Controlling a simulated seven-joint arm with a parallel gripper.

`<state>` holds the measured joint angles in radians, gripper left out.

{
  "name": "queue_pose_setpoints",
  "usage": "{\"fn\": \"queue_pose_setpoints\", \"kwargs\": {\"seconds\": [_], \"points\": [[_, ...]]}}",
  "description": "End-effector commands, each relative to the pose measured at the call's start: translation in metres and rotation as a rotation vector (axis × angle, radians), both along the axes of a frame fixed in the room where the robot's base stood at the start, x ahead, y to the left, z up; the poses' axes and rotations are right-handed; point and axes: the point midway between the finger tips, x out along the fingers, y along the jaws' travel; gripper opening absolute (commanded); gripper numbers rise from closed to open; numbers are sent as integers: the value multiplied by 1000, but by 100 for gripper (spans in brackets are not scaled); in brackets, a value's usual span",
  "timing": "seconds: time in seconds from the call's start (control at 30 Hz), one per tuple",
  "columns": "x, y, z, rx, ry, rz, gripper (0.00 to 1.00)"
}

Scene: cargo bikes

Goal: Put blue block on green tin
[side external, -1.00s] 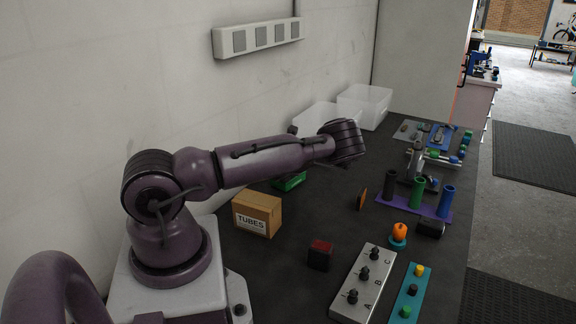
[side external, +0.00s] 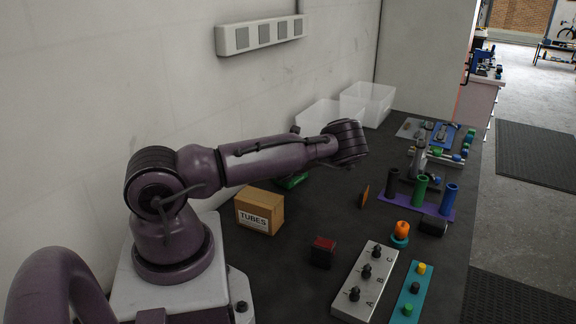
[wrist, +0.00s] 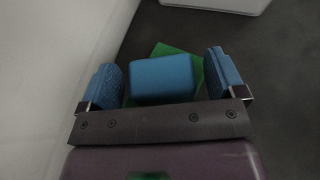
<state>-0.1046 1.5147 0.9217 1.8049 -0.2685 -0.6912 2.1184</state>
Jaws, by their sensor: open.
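In the wrist view the blue block (wrist: 163,79) lies between the two fingers of my gripper (wrist: 166,80). The fingers have blue pads and stand open, with a narrow gap on each side of the block. The green tin (wrist: 206,86) shows behind and around the block, which overlaps its top face; I cannot tell whether they touch. In the side view the green tin (side external: 292,182) shows only in part below my forearm, near the wall. The block and my fingertips are hidden there.
A cardboard TUBES box (side external: 260,210) stands nearer my base. Clear plastic bins (side external: 366,103) stand by the wall at the back. A dark red block (side external: 322,252), a grey switch board (side external: 365,281) and a purple tube rack (side external: 415,207) are on the dark bench.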

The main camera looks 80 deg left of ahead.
Motion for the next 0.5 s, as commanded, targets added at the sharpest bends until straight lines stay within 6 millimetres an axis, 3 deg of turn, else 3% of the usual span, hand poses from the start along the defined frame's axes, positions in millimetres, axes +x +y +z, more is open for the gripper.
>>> {"fn": "queue_pose_setpoints", "kwargs": {"seconds": [0.5], "points": [[-34, -84, 36, -1, 1, -3, 89]]}}
